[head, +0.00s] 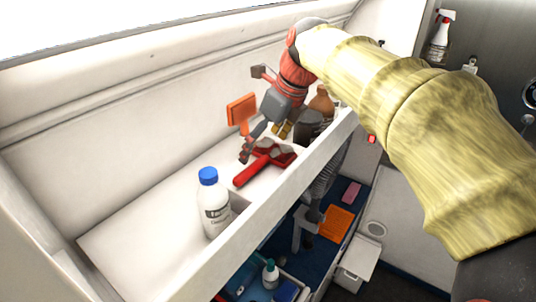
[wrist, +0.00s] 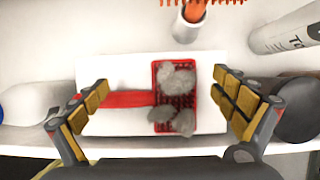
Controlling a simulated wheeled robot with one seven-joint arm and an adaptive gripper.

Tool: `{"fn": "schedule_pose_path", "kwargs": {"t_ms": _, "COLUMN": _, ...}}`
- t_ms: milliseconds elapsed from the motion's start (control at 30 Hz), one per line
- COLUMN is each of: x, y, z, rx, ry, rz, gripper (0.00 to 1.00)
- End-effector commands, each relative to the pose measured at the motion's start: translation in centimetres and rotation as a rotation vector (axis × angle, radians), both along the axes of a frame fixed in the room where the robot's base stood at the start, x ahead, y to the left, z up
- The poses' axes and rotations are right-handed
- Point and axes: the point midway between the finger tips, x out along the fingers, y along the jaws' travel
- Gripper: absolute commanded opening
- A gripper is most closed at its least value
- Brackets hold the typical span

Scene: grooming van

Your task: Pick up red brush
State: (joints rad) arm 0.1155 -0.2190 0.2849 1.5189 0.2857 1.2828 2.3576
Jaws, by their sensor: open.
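The red brush (head: 250,172) lies on the white shelf, its head clumped with grey fur. In the wrist view the brush (wrist: 130,99) lies crosswise on a white rectangular surface (wrist: 120,68), handle to the left and furry bristle head to the right. My gripper (head: 264,141) is above the brush, fingers pointing down. In the wrist view my gripper (wrist: 163,95) is open, with one finger near the handle's left end and the other just right of the brush head. Nothing is held. In the head view the fingers partly cover the area by the brush head.
A blue-capped white bottle (head: 214,205) stands left of the brush. An orange brush (head: 241,109) is behind it. A white bottle (wrist: 285,32) and a dark rounded item (wrist: 298,108) are at the right in the wrist view. The shelf has a raised front lip (head: 262,212).

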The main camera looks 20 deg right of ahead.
Motion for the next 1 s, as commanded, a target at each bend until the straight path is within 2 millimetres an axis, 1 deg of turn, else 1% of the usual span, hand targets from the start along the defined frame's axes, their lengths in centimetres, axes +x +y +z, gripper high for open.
{"fn": "schedule_pose_path", "kwargs": {"t_ms": 267, "x": 0.08, "y": 0.08, "z": -0.31, "rx": 0.000, "ry": 0.000, "rz": 0.000, "gripper": 0.97}}
{"fn": "schedule_pose_path", "kwargs": {"t_ms": 1000, "x": 0.08, "y": 0.06, "z": -0.28, "rx": 0.000, "ry": 0.000, "rz": 0.000, "gripper": 0.55}}
